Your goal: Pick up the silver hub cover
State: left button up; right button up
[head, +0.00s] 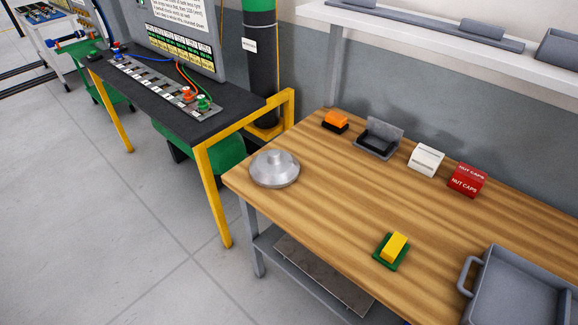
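The silver hub cover (274,169) is a round, shiny metal disc with a raised knob in its middle. It lies flat near the left end of the wooden table (330,200), close to the table's left corner. Nothing touches it or covers it. Neither of my grippers shows in the head view.
On the table are an orange block on black (336,121), an open dark box (379,138), a white box (426,160), a red nut caps box (467,180), a yellow block on green (391,250) and a grey tray (470,277). A black-topped yellow-legged bench (150,95) stands left.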

aim_at(273, 169)
jog(key=j+z, duration=0.1)
jog(key=z, duration=0.3)
jog(key=j+z, duration=0.1)
jog(key=z, duration=0.35)
jog(key=j+z, duration=0.15)
jog(key=z, duration=0.25)
jog(key=j+z, duration=0.35)
jog(key=k+j+z, duration=0.1)
jog(key=j+z, duration=0.3)
jog(key=k+j+z, duration=0.15)
jog(key=j, duration=0.15)
jog(key=k+j+z, duration=0.1)
jog(key=j, duration=0.2)
jog(key=k+j+z, duration=0.15)
jog(key=j, duration=0.15)
jog(key=k+j, duration=0.25)
jog(key=j, duration=0.15)
jog(key=k+j+z, duration=0.1)
jog(key=k+j, duration=0.15)
jog(key=j, duration=0.2)
